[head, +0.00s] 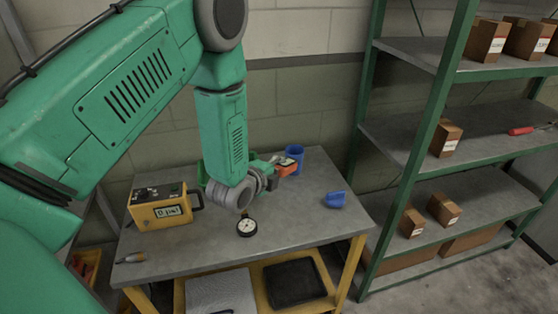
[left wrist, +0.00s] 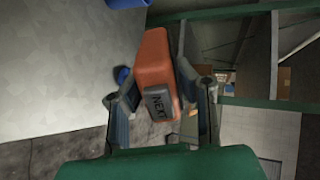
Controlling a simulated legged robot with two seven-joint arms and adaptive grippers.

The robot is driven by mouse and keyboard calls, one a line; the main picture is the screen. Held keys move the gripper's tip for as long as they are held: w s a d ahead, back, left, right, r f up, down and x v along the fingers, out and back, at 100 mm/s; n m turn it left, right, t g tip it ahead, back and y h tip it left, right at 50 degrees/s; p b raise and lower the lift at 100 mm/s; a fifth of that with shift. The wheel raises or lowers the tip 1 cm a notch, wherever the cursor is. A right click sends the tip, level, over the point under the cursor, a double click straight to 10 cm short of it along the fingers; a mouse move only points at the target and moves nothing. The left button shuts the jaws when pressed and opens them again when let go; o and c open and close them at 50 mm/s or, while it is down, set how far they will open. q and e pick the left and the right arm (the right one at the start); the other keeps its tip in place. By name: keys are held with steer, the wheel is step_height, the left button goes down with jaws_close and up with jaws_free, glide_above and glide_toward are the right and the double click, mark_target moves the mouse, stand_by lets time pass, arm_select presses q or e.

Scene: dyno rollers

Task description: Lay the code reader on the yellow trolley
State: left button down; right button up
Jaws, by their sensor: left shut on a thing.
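My left gripper (head: 272,170) is shut on an orange device, which I take for the code reader (head: 288,169). In the left wrist view the code reader (left wrist: 155,58) sits between both fingers of the gripper (left wrist: 158,88), tilted, with a grey key marked NEXT facing the camera. In the head view the reader is over the back part of a grey-topped table with a yellow frame (head: 290,229), probably the yellow trolley. I cannot tell whether the reader touches the top. My right gripper is not in view.
On the top are a yellow pressure box (head: 163,208), a round gauge (head: 246,227), a screwdriver (head: 131,258), a blue cup (head: 294,157) and a blue item (head: 335,199). The front right of the top is clear. A green shelf rack (head: 436,110) with boxes stands at right.

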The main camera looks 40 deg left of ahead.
arm_select(q)
step_height(320, 180, down, 16)
steer(key=b, duration=1.1)
steer(key=shift+a+f+b, duration=0.15)
steer(key=shift+f+b, duration=0.1)
steer(key=shift+b, duration=0.05)
steer(key=c, duration=1.2)
jaws_free()
steer(key=shift+s, duration=0.1)
